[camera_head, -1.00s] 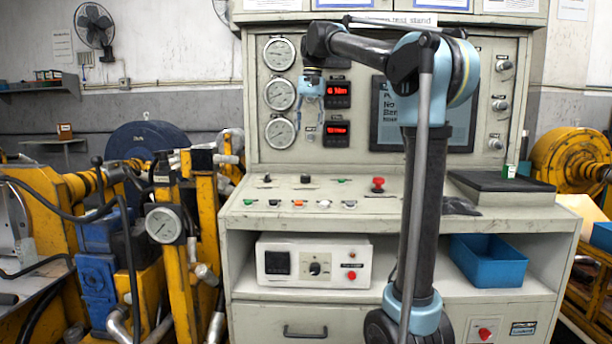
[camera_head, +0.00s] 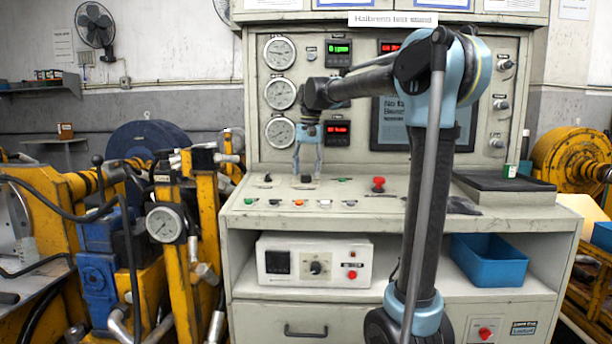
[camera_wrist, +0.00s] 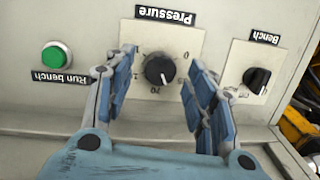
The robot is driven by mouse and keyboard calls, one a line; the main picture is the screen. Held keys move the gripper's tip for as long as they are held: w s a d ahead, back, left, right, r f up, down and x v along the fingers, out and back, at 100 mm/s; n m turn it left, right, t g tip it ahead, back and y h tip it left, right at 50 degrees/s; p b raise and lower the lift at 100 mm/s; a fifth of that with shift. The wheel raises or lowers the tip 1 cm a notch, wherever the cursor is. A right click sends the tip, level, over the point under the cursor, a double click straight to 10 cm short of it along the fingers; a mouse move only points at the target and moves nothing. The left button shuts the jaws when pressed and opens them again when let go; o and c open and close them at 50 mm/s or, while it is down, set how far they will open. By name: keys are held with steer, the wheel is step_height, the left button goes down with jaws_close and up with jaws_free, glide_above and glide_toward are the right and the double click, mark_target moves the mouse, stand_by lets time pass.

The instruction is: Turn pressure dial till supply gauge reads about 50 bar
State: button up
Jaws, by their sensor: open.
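The pressure dial is a black round knob (camera_wrist: 159,71) on a white plate labelled "Pressure", upside down in the wrist view. Its white mark points towards the picture's bottom, near the printed 70. My gripper (camera_wrist: 161,66) is open, one blue-padded finger on each side of the knob; contact is not visible. In the head view my gripper (camera_head: 306,176) points down at the sloped panel, around the dark knob (camera_head: 306,179). Three round gauges, top (camera_head: 279,53), middle (camera_head: 280,93) and bottom (camera_head: 280,131), stand on the upright panel. Their labels and readings are too small to tell.
A black "Bench" switch (camera_wrist: 257,79) and a green "Run bench" button (camera_wrist: 57,56) flank the dial. A red mushroom button (camera_head: 378,184) stands further right on the panel. A lit green display (camera_head: 338,50) is beside the top gauge.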

mark_target(308, 175)
steer(key=shift+f, duration=0.75)
steer(key=shift+c, duration=0.2)
steer(key=c, duration=1)
steer(key=shift+n, duration=0.6)
steer(key=o, duration=1)
steer(key=shift+o, duration=0.2)
steer(key=shift+r, duration=0.1)
step_height(308, 175, up, 12)
steer(key=shift+d, duration=0.3)
